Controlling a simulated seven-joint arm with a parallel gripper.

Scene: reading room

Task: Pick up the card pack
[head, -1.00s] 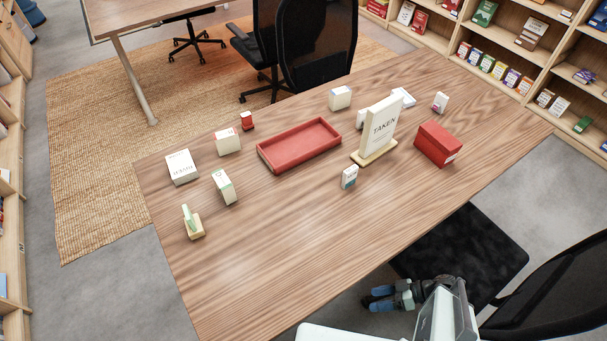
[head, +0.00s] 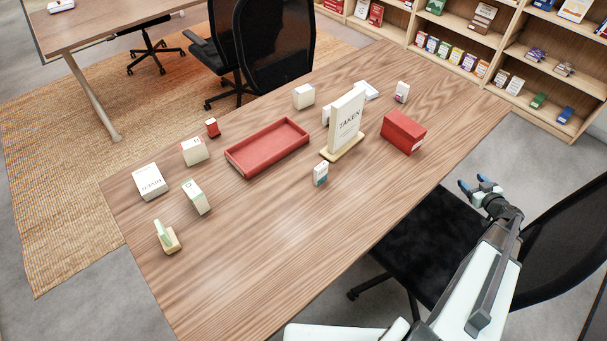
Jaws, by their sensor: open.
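Several small boxes stand on the wooden table, and I cannot tell for sure which is the card pack. Pack-sized ones are a white box with a teal lower part (head: 320,174) in front of the sign, a small red box (head: 212,128) left of the tray, and a small white box with a dark reddish mark (head: 402,92) at the far right. My gripper (head: 472,183) is open and empty, off the table's right edge near the black chair seat. It is apart from all the boxes.
A red tray (head: 234,161) lies mid-table, empty. A "TAKEN" sign (head: 346,122) and a red box (head: 403,133) stand to its right. White boxes (head: 149,181) (head: 195,196) and a small wooden stand (head: 168,240) are at left. The near table is clear. A black chair (head: 425,235) is below my arm.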

